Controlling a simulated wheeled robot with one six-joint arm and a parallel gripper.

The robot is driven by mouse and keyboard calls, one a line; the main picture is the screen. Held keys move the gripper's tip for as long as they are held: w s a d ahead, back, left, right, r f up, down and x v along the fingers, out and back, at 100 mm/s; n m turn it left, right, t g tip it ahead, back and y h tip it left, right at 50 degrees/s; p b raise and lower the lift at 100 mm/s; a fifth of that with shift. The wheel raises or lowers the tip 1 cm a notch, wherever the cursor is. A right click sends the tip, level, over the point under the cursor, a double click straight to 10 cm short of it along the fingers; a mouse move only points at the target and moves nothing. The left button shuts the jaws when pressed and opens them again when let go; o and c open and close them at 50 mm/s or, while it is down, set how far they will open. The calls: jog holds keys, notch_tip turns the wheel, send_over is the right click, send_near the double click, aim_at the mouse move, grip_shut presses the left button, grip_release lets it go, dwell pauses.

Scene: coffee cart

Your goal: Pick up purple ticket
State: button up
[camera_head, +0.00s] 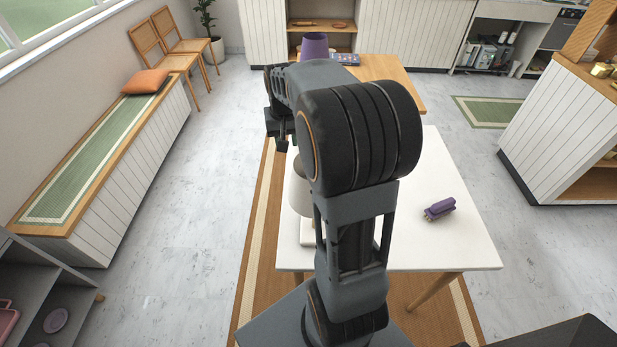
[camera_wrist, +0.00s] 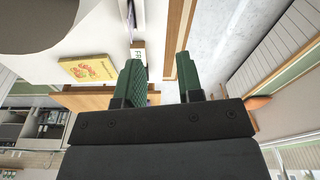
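I cannot make out a clear purple ticket in either view. In the wrist view, a thin, dark purplish edge (camera_wrist: 139,12) shows at the top, too small to name. In the head view my gripper hangs over the left edge of the white table (camera_head: 455,250), partly hidden by my arm.
A small purple object (camera_head: 439,208) lies at the white table's right. A whitish lamp-like thing (camera_head: 300,190) stands behind my arm. A purple vessel (camera_head: 314,45) and purplish box (camera_head: 345,58) are on a wooden table (camera_head: 390,75). A yellow box (camera_wrist: 90,68) shows in the wrist view.

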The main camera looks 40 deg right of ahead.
jog(key=w+d+f+m, duration=0.1)
jog(key=d+f, duration=0.2)
jog(key=f, duration=0.2)
jog(key=w+d+f+g, duration=0.1)
jog(key=d+f, duration=0.2)
jog(key=f, duration=0.2)
jog(key=w+d+f+m, duration=0.1)
jog(key=d+f, duration=0.3)
jog(key=shift+w+d+f+m+b, duration=0.1)
jog(key=shift+w+f+m+b, duration=0.2)
jog(key=shift+w+f, duration=0.1)
jog(key=shift+s+f+p, duration=0.15)
jog(key=shift+f+p, duration=0.3)
jog(key=shift+f, duration=2.9)
grip_shut()
